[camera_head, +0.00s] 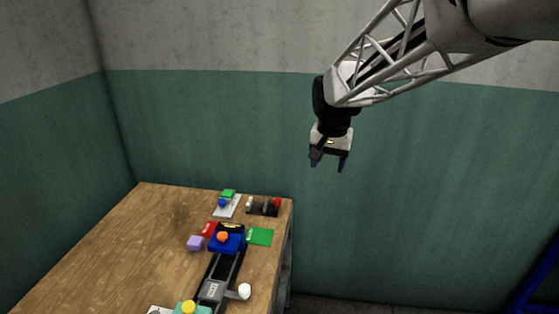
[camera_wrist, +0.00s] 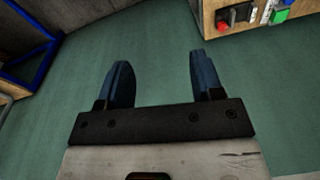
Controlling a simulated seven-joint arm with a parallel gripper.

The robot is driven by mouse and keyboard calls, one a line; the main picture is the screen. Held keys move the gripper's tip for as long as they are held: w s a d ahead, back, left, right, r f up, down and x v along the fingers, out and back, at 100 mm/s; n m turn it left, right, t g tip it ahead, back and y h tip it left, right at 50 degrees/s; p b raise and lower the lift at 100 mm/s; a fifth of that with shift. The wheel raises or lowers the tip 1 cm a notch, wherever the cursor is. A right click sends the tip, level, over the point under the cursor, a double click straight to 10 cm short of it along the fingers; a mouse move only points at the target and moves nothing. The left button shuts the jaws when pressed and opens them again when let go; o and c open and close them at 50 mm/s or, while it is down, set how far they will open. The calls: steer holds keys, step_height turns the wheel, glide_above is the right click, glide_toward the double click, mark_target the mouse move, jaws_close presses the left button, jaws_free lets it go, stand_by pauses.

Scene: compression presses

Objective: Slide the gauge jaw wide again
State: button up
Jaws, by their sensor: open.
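A long dark device like a gauge (camera_head: 228,266) lies along the right part of the wooden table. A blue block with an orange knob (camera_head: 223,237) sits at its far end. A grey part (camera_head: 212,291) with a white round knob (camera_head: 244,291) sits nearer the front. I cannot tell for sure which part is the gauge jaw, or how wide it stands. My gripper (camera_head: 327,166) is open and empty, high above and right of the table, well away from the device. Its two blue fingers also show spread apart in the wrist view (camera_wrist: 160,64).
A green pad (camera_head: 260,237), a red pad (camera_head: 209,229) and a purple block (camera_head: 195,243) lie around the device. A black unit with a red knob (camera_head: 263,206) stands at the far edge. The table's left (camera_head: 110,260) is clear.

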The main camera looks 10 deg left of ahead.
steer(key=w+a+f, duration=0.4)
steer(key=w+a, duration=0.4)
steer(key=a, duration=0.1)
steer(key=m+g, duration=0.1)
glide_above(221, 201)
steer(key=f, duration=2.1)
steer(key=shift+d, duration=0.25)
steer(key=shift+a+f, duration=0.2)
steer(key=shift+f, duration=0.15)
steer(key=shift+f, duration=3.7)
steer(key=shift+c, duration=0.2)
